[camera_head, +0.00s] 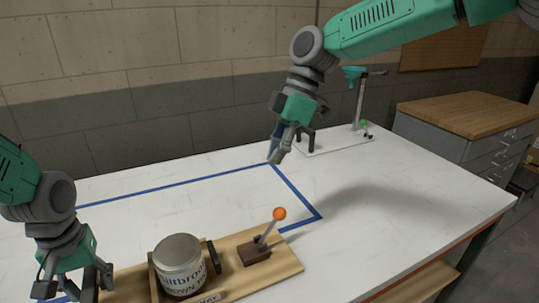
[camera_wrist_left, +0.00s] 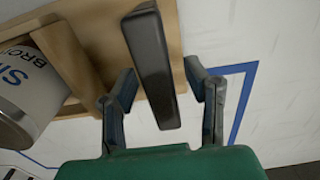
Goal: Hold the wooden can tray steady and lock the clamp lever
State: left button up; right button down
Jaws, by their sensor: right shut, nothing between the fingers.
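The wooden can tray (camera_head: 281,267) lies at the table's front edge in the head view. A labelled can (camera_head: 179,268) stands in it. The clamp lever (camera_head: 268,230), with an orange knob, rises tilted from a brown block right of the can. My left gripper (camera_head: 80,287) is at the tray's left end. In the left wrist view its fingers (camera_wrist_left: 162,95) are open, on either side of a black tray handle (camera_wrist_left: 152,65), with gaps both sides. My right gripper (camera_head: 278,150) is shut and empty, high above the table behind the lever.
Blue tape (camera_head: 298,190) marks an area on the white table (camera_head: 420,190). A stand with a teal funnel (camera_head: 354,75) is at the back right. A wood-topped drawer cabinet (camera_head: 470,110) stands beyond. The table between tray and stand is clear.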

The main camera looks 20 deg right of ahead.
pick_arm(q)
notch_tip(320, 180, up, 12)
dwell(0.6)
jog(key=shift+f, duration=0.1)
